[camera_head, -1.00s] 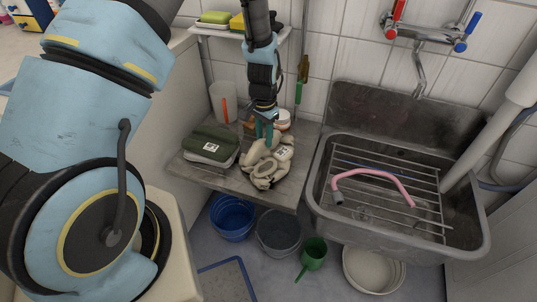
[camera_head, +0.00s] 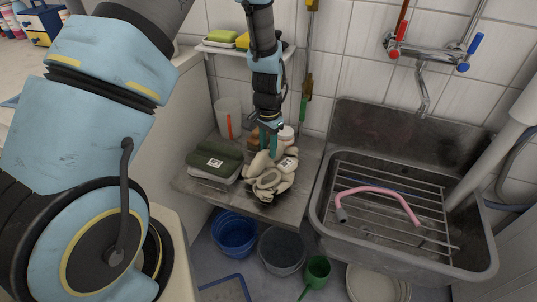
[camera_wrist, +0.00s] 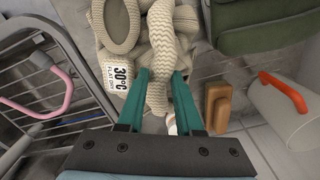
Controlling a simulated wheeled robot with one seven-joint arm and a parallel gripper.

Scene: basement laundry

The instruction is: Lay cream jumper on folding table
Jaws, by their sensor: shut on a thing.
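The cream knitted jumper (camera_head: 272,183) lies bunched on a grey slab (camera_head: 296,198) left of the sink. A white care label marked 30°C (camera_wrist: 117,84) shows on it in the wrist view. My gripper (camera_head: 267,143) points down at the jumper's back part. In the wrist view its teal fingers (camera_wrist: 161,78) are shut on a ribbed fold of the jumper (camera_wrist: 160,45). The jumper seems to rest on the slab; any small gap beneath is hidden. I cannot tell whether this slab is the folding table.
A dark green folded cloth (camera_head: 215,157) lies left of the jumper. Behind are a white jug with a red handle (camera_head: 228,118) and a brown brush (camera_wrist: 218,106). The metal sink (camera_head: 400,245) stands right, with a pink hose (camera_head: 380,190). Blue (camera_head: 235,236) and grey (camera_head: 282,250) buckets stand below.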

